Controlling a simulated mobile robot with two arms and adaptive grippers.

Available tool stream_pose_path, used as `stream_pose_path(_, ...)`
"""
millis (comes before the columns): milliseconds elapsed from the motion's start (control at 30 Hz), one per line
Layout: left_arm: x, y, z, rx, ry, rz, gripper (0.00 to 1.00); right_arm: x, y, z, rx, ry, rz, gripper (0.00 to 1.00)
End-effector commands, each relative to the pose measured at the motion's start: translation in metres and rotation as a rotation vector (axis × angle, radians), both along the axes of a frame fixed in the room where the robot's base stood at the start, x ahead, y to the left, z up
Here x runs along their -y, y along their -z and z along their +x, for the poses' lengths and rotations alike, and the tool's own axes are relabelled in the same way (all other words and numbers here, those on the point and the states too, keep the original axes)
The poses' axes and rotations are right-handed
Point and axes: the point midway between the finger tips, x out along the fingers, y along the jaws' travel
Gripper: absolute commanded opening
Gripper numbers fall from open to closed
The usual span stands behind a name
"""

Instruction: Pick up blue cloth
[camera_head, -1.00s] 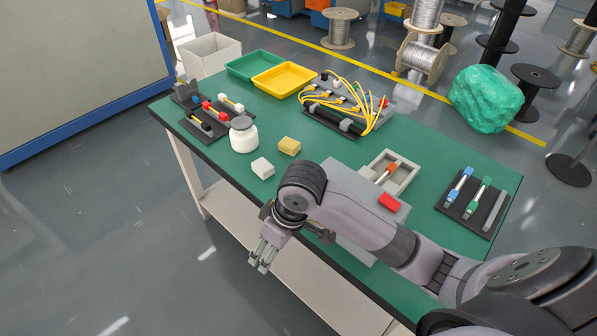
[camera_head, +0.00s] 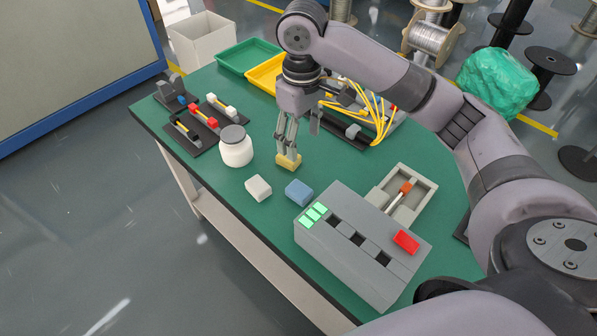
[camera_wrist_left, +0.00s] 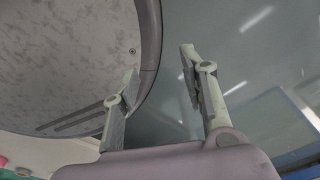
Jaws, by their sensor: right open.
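The blue cloth (camera_head: 299,192) is a small folded block on the green table, between the white block and the grey box. My right gripper (camera_head: 288,158) points down over the yellow block (camera_head: 289,162), behind the blue cloth and apart from it. Its fingers are open and at the yellow block; I cannot tell whether they touch it. My left gripper (camera_wrist_left: 158,85) shows only in the left wrist view, fingers spread with nothing between them, above the floor.
A white block (camera_head: 258,188) lies left of the blue cloth, and a white jar (camera_head: 235,147) stands behind it. A grey box (camera_head: 350,250) with green and red buttons is close on the right. Yellow cables (camera_head: 372,110) lie behind. The table (camera_head: 215,185) is bare at front left.

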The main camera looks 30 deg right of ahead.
Motion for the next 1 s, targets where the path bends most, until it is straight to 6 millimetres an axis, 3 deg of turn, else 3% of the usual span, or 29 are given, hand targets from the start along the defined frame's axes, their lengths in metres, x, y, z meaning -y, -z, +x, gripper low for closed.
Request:
stream_pose_path(67,0.003,0.0,0.009,0.012,0.0,-0.003,0.4,0.001,0.008,-0.001,-0.004,0.001,-0.001,0.6)
stream_pose_path(133,0.002,0.001,0.004,0.006,0.0,-0.002,0.4,0.001,0.02,-0.001,-0.006,0.001,-0.002,0.6)
stream_pose_path(300,-0.012,0.006,-0.039,-0.059,0.003,0.017,0.4,0.0,0.058,-0.002,-0.006,0.001,-0.001,0.6)
stream_pose_path(433,-0.018,0.007,-0.059,-0.087,0.005,0.026,0.4,0.0,0.086,-0.002,-0.005,0.0,-0.002,0.6)
stream_pose_path(567,-0.017,0.007,-0.053,-0.077,0.005,0.024,0.4,0.0,0.107,-0.002,-0.004,0.001,-0.001,0.6)
stream_pose_path(800,-0.008,0.006,-0.015,-0.02,0.002,0.01,0.4,-0.001,0.124,-0.001,-0.001,0.0,0.0,0.6)
stream_pose_path(1000,-0.004,0.005,-0.019,-0.027,0.0,0.006,0.4,-0.002,0.152,0.003,-0.003,0.0,-0.001,0.6)
